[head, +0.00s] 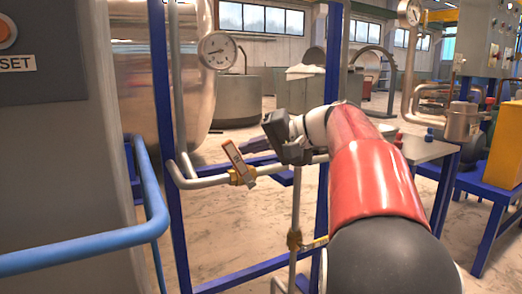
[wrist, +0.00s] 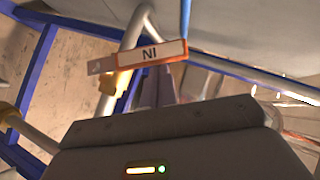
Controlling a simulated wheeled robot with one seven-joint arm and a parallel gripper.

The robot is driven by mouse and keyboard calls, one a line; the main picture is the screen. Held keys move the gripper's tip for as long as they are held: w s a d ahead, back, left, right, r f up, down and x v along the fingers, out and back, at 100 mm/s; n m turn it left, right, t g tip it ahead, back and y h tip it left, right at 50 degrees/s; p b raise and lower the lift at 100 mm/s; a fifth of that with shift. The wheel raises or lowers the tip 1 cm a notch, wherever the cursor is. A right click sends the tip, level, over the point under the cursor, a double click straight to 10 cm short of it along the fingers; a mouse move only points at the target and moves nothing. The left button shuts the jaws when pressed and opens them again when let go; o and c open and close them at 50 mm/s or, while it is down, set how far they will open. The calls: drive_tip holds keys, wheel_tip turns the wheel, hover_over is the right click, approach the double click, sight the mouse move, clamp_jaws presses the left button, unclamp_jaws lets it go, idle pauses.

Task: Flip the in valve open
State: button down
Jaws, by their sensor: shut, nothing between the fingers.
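The in valve has an orange and white lever handle (head: 238,160) on a brass body (head: 242,179), set in a pale horizontal pipe left of my arm. In the head view the lever stands tilted up and to the left, across the pipe line. In the wrist view the lever (wrist: 150,54) shows its label upside down, with part of the brass body (wrist: 112,88) below it. My gripper (head: 254,146) is shut and empty, just right of the lever. In the wrist view its fingers (wrist: 163,86) are partly hidden by the hand housing; I cannot tell whether they touch the lever.
A second brass valve (head: 294,240) with a yellow handle sits lower on a vertical pipe. Blue frame posts (head: 163,120) and a blue rail (head: 90,248) stand to the left. A pressure gauge (head: 217,51) is above the valve. A grey cabinet (head: 60,180) fills the left edge.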

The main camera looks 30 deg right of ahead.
drive_tip(key=a, duration=0.1)
drive_tip(key=n+h, duration=0.1)
drive_tip(key=a+h, duration=0.1)
drive_tip(key=shift+a+f+g+b, duration=0.3)
drive_tip(key=shift+a+b, duration=0.05)
drive_tip(key=shift+b, duration=0.05)
drive_tip(key=a+f+n+h+b, duration=0.3)
drive_tip(key=a+f+n+h, duration=0.1)
drive_tip(key=a+f+h, duration=0.1)
drive_tip(key=shift+a+g+h, duration=0.3)
drive_tip(key=shift+h, duration=0.5)
drive_tip(key=shift+s+f, duration=0.15)
drive_tip(key=shift+f, duration=0.1)
drive_tip(key=s+r+p, duration=0.4)
drive_tip(key=s+r, duration=0.3)
drive_tip(key=r, duration=0.4)
drive_tip(key=shift+r, duration=0.3)
